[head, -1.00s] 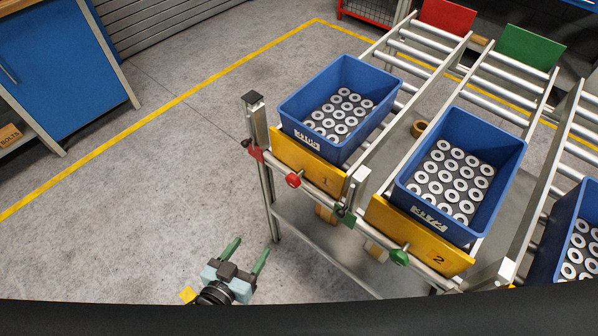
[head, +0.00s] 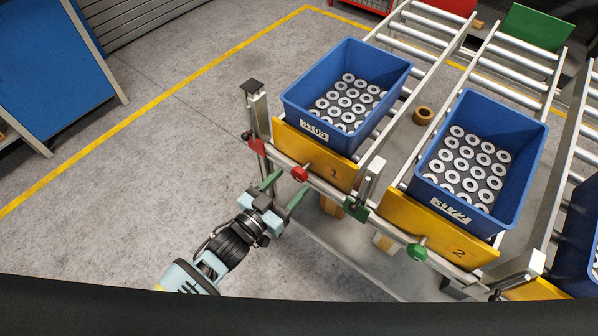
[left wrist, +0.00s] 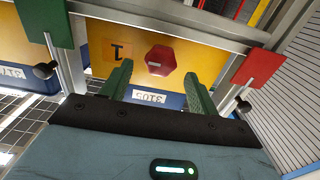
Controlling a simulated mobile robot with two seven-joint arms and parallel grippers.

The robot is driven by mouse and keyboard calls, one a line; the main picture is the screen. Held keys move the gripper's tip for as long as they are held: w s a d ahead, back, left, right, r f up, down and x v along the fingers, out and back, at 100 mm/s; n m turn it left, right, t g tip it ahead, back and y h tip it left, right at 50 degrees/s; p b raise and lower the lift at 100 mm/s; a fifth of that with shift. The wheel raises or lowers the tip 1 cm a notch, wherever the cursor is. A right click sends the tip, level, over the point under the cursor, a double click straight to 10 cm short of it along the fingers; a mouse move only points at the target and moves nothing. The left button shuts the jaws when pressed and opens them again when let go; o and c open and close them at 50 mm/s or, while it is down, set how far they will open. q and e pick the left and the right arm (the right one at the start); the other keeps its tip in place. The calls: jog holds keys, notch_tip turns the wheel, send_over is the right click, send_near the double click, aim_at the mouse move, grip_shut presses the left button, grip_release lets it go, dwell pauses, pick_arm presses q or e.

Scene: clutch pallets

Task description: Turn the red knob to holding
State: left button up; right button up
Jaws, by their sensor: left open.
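The red knob (head: 299,174) sits on the front rail below the yellow plate marked 1 (head: 318,158). In the left wrist view the red knob (left wrist: 161,60) shows as a red, roughly hexagonal face with a small light mark, ahead of and between my fingers. My left gripper (head: 284,187) is open, its two green fingers pointing at the knob from the front left. It also shows in the left wrist view (left wrist: 157,80), with the fingers apart and empty. No contact with the knob is visible. My right gripper is not in view.
A red block (head: 257,146) and a green block (head: 355,209) sit on the rail either side of the knob. A green knob (head: 417,252) is under plate 2. Blue crates (head: 345,60) of metal rings stand on the rollers. The floor at left is clear.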

aim_at(296, 177)
pick_arm(q)
jog(key=shift+x, duration=2.25)
grip_shut()
